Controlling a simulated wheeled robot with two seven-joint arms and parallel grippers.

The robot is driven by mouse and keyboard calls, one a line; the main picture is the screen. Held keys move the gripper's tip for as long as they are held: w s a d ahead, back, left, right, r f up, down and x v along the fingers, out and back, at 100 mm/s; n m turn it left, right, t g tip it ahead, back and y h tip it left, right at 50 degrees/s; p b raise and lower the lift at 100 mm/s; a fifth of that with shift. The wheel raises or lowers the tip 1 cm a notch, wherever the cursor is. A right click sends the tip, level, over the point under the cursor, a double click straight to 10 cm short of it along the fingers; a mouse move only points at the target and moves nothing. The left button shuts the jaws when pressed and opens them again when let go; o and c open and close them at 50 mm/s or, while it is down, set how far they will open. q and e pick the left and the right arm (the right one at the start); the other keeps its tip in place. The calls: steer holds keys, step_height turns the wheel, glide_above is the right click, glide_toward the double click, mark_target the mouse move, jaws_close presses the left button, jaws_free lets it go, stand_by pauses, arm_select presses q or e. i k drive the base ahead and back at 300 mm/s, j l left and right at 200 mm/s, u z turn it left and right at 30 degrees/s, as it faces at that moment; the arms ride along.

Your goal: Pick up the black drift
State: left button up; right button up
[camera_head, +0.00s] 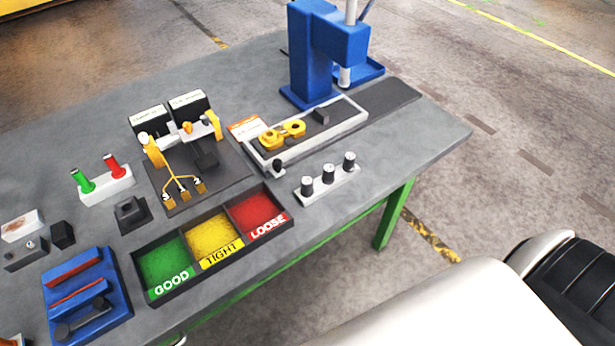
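No piece is clearly marked as the black drift, and I cannot tell for certain which one it is. A dark bar-like piece (84,322) with a rounded end lies on the blue fixture (116,289) at the front left of the bench. A small black knobbed piece (277,167) stands upright beside the grey tray (352,121). Several dark-topped pegs (328,173) stand upright in a pale block (313,196). Neither of my grippers is in view.
The grey bench (410,150) carries a three-part sorting tray (215,267), a blue press (310,60), a gauge stand (226,172) with yellow parts, and a white block (106,190) with green and red plugs. Bare bench lies at the right, near the corner.

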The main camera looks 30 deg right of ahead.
mark_target(348, 167)
steer(key=z, duration=1.15)
